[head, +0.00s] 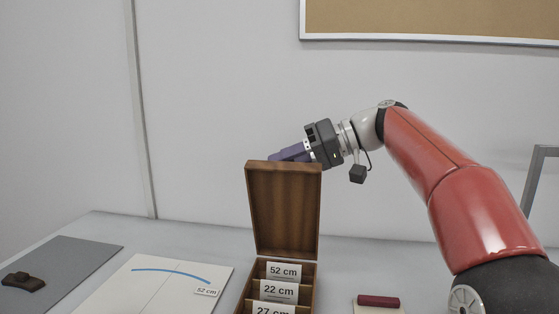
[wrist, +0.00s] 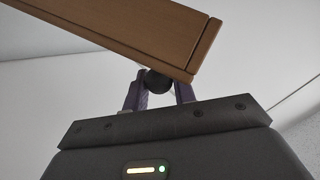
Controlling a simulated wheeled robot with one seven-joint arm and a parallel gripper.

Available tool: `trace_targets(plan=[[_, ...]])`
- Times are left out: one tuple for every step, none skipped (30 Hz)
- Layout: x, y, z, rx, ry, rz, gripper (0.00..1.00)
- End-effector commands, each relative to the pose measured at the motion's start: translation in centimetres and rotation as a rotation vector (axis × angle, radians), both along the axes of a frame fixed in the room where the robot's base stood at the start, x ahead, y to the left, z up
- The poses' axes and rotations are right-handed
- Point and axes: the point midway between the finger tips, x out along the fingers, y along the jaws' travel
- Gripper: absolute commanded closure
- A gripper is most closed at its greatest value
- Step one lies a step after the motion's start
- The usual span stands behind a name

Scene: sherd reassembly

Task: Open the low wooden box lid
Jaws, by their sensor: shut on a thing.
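The low wooden box (head: 311,288) stands on the table in the head view, with its lid (head: 284,210) raised about upright at the back. The inner face of the lid is toward the head camera. My gripper (head: 277,157) is at the lid's top edge, with its purple fingertips partly hidden behind it. In the wrist view, the lid (wrist: 130,32) crosses the top, and a dark round knob (wrist: 157,82) on it sits between the two fingers of my gripper (wrist: 158,88), which is shut on it.
Label cards (head: 283,270) reading 52 cm, 22 cm and 27 cm stand in the box. A white sheet (head: 128,292) with a blue arc lies to the left. Beyond it is a grey mat (head: 75,258) with a dark brown piece (head: 22,282). A dark red roll (head: 378,301) lies to the right.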

Motion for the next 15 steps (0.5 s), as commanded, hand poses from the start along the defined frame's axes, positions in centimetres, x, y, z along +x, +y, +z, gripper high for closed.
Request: trace_targets(plan=[[0.38, -0.25, -0.62, -0.008, 0.022, -0.001, 1.00], [0.43, -0.28, -0.64, -0.008, 0.028, -0.001, 1.00], [0.50, -0.31, -0.66, -0.008, 0.035, -0.001, 1.00], [0.55, -0.33, -0.69, -0.008, 0.039, -0.001, 1.00], [0.58, -0.35, -0.71, -0.007, 0.042, -0.002, 1.00], [0.62, -0.36, -0.73, -0.007, 0.047, -0.001, 1.00], [0.64, -0.38, -0.76, -0.007, 0.048, -0.002, 1.00], [0.66, -0.38, -0.79, -0.007, 0.050, -0.001, 1.00], [0.67, -0.39, -0.81, -0.007, 0.051, -0.001, 1.00], [0.67, -0.40, -0.82, -0.008, 0.051, -0.001, 1.00], [0.67, -0.39, -0.84, -0.007, 0.053, -0.001, 1.00], [0.67, -0.40, -0.85, -0.007, 0.053, -0.001, 1.00], [0.67, -0.39, -0.87, -0.007, 0.053, -0.001, 1.00], [0.67, -0.40, -0.88, -0.007, 0.053, -0.001, 1.00], [0.68, -0.40, -0.89, -0.007, 0.053, -0.001, 1.00]])
